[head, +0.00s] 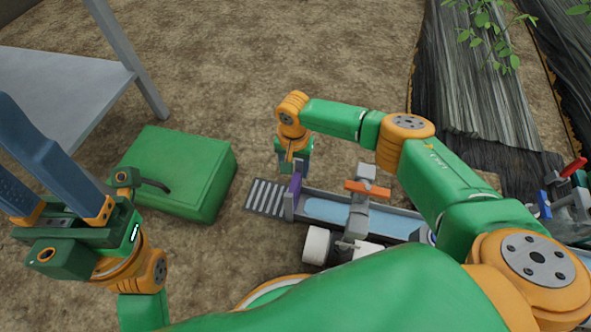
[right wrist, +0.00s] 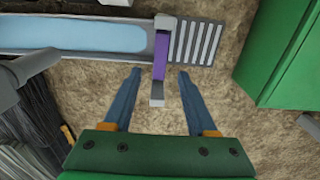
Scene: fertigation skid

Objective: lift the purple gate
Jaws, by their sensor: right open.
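The purple gate (head: 295,186) stands upright across the end of a grey channel (head: 325,196) holding pale blue water, beside a slatted grate. In the right wrist view the gate (right wrist: 161,52) is a narrow purple strip with grey end pieces. My right gripper (head: 293,166) is at the gate, pointing down. In the right wrist view its two blue fingers (right wrist: 158,72) are apart, with the gate's near grey end between them and a gap on each side. My left gripper (head: 35,165) is at the far left, away from the gate, its blue fingers apart and empty.
A green box (head: 178,170) stands on the soil left of the grate (head: 266,197). An orange-handled valve (head: 367,188) and white round parts (head: 317,245) stand by the channel. A grey table (head: 65,85) is at upper left.

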